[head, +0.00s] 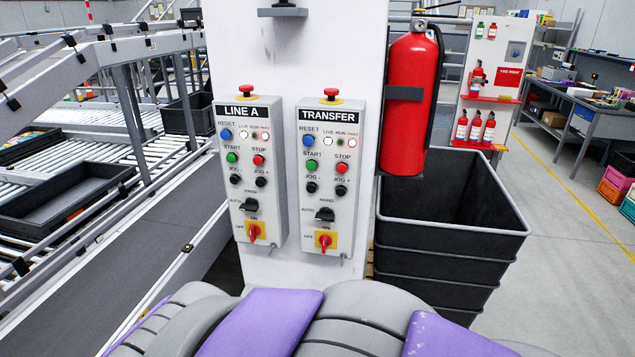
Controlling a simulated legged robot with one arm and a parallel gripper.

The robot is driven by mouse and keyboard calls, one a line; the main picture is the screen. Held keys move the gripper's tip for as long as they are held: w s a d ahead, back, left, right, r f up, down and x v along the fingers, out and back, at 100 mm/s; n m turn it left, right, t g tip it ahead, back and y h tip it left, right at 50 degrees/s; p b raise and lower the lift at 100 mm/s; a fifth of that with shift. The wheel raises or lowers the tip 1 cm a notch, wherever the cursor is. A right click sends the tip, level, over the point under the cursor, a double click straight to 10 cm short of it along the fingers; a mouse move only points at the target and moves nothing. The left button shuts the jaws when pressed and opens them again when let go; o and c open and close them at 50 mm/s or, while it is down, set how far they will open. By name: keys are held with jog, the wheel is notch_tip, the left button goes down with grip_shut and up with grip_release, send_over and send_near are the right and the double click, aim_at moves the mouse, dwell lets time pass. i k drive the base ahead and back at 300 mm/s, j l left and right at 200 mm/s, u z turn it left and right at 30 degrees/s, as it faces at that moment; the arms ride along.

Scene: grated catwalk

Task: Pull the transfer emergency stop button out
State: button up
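The transfer panel (324,235) is a grey box on the right of a white column, with a black label reading TRANSFER. Its red emergency stop button (332,93) sits on a yellow base on top of the box. Below are a blue reset button (308,141), a green start button (312,165), a red stop button (341,168), black jog buttons, a black selector and a red rotary switch (325,240) on yellow. The matching LINE A panel (250,185) stands just left, with its own red mushroom button (246,92) on top. My gripper is not in view.
A red fire extinguisher (412,95) hangs on the column's right side. Stacked black bins (500,232) stand to the right. Roller conveyors with a dark tray (62,230) and grey rails fill the left. My purple and grey body fills the bottom edge. The floor at right is open.

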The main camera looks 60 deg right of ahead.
aim_at(331, 93)
jog(key=z, duration=2.15)
